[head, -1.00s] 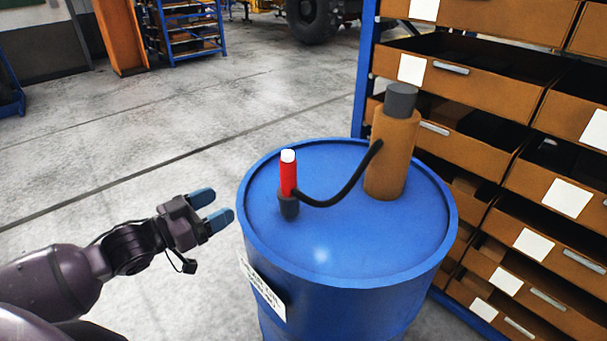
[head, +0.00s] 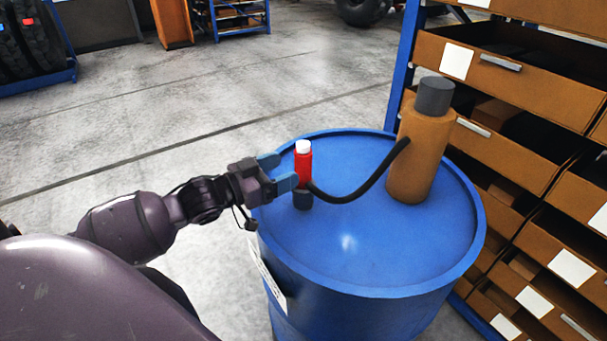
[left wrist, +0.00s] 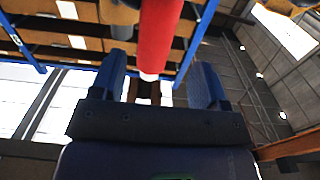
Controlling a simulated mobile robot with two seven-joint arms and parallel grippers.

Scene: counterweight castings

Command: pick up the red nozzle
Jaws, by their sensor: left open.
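The red nozzle (head: 303,168) stands upright on the blue drum's top, with a white tip above and a dark base below. A black hose (head: 362,188) joins it to a brown cylinder (head: 423,155) with a dark grey cap. My left gripper (head: 279,171) is open, its blue fingers pointing at the nozzle from the left, close beside it. In the left wrist view the red nozzle (left wrist: 158,35) shows just beyond the open fingers, roughly in line with the gap between them. I cannot tell whether a finger touches it. My right gripper is not in view.
The blue drum (head: 350,291) has a raised rim around its top. A shelf rack with brown drawers (head: 497,140) stands close behind and to the right. Open concrete floor lies to the left and behind.

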